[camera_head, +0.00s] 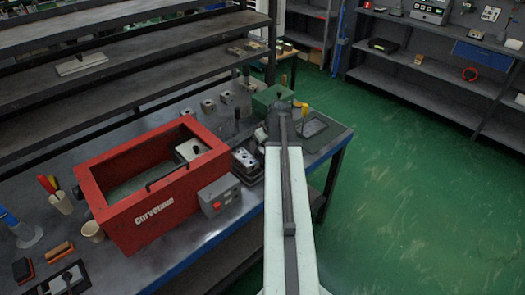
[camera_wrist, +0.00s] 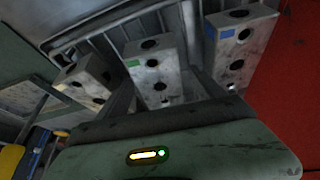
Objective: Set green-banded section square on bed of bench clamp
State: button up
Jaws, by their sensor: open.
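The green-banded section (camera_wrist: 152,72) is a grey metal block with round dark holes and a small green patch, in the middle of the wrist view. My gripper (camera_wrist: 162,84) is open, its two dark fingers reaching along either side of this block. I cannot tell whether they touch it. I cannot make out the bench clamp for certain in either view.
A blue-marked block (camera_wrist: 238,46) stands right of the green-banded one, and another grey block (camera_wrist: 88,78) stands left. A red open box (camera_head: 150,215) and a grey control box (camera_head: 219,196) stand close by on the bench. Small blocks (camera_head: 208,106) sit farther back.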

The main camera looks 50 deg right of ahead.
jog(key=shift+f, duration=0.1)
grip_shut()
notch_tip(320, 180, up, 10)
jog(key=p, duration=1)
